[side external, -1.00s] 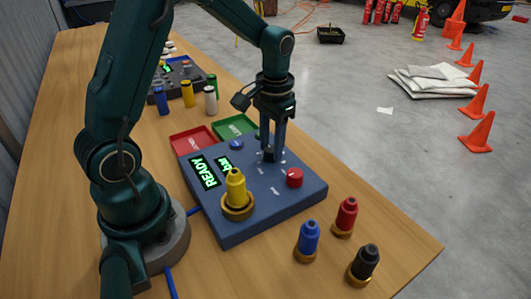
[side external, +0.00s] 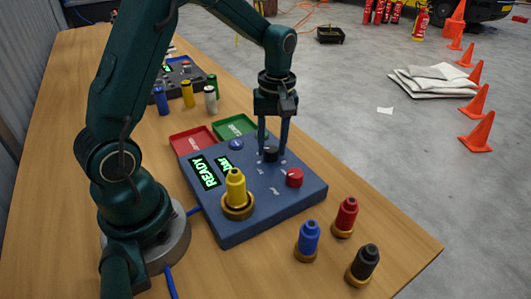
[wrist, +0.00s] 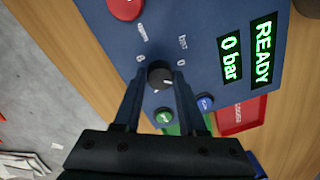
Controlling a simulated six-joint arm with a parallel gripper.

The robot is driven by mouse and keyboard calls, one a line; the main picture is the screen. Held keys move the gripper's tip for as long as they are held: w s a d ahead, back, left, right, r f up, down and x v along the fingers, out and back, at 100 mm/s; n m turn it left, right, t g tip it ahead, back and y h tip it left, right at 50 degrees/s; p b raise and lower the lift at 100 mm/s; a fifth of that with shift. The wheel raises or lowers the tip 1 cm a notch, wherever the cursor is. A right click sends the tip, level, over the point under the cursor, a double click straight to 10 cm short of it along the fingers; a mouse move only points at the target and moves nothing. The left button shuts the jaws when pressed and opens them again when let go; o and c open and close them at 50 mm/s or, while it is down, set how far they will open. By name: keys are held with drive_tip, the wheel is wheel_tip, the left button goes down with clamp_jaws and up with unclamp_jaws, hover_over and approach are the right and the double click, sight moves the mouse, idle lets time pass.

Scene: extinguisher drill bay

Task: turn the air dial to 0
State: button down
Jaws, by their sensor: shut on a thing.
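The air dial is a small black round knob (side external: 270,155) on the blue control panel (side external: 262,203). It also shows in the wrist view (wrist: 160,77). My gripper (side external: 272,150) points down over the panel, its two fingers on opposite sides of the knob and shut on it. In the wrist view the panel's green displays read "0 bar" (wrist: 230,58) and "READY" (wrist: 263,50). Small white marks and lettering lie around the knob. A light mark shows on the knob, but I cannot tell exactly where it points.
A red button (side external: 294,177) and a yellow nozzle-like piece in a brass ring (side external: 236,188) are on the panel. Red (side external: 193,139) and green (side external: 236,126) trays lie behind it. Blue (side external: 308,238), red (side external: 345,215) and black (side external: 365,262) pieces stand at right.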

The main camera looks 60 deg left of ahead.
sight(273, 148)
drive_tip(key=n, duration=0.3)
drive_tip(key=shift+n, duration=2.3)
drive_tip(key=shift+c, duration=2.3)
unclamp_jaws()
drive_tip(key=shift+r, duration=0.1)
drive_tip(key=shift+w+r, duration=0.15)
drive_tip(key=shift+r, duration=2.35)
